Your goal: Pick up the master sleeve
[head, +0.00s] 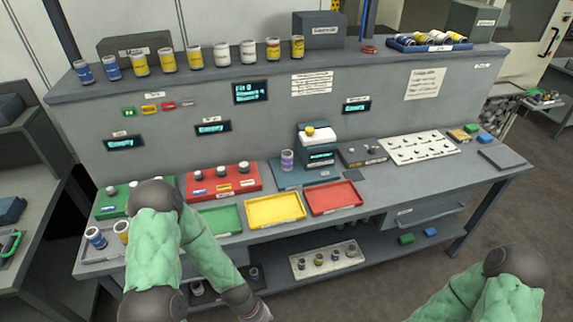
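A small purple sleeve (287,160) stands upright on the blue-grey pad (287,177) at the middle of the bench, left of a gauge-like device (316,147) with a yellow knob. It looks different from the blue, yellow and white sleeves elsewhere, but I cannot read a label naming it the master sleeve. My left arm reaches down in front of the bench. Only part of my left gripper (262,313) shows at the bottom edge, well below and apart from the purple sleeve; its fingers are not clear. My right gripper is out of view.
Green (222,219), yellow (275,210) and red (333,198) trays line the bench's front edge. A red block with knobs (222,182) and a white board with pegs (418,147) flank the pad. Several sleeves stand on the upper shelf (330,57).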

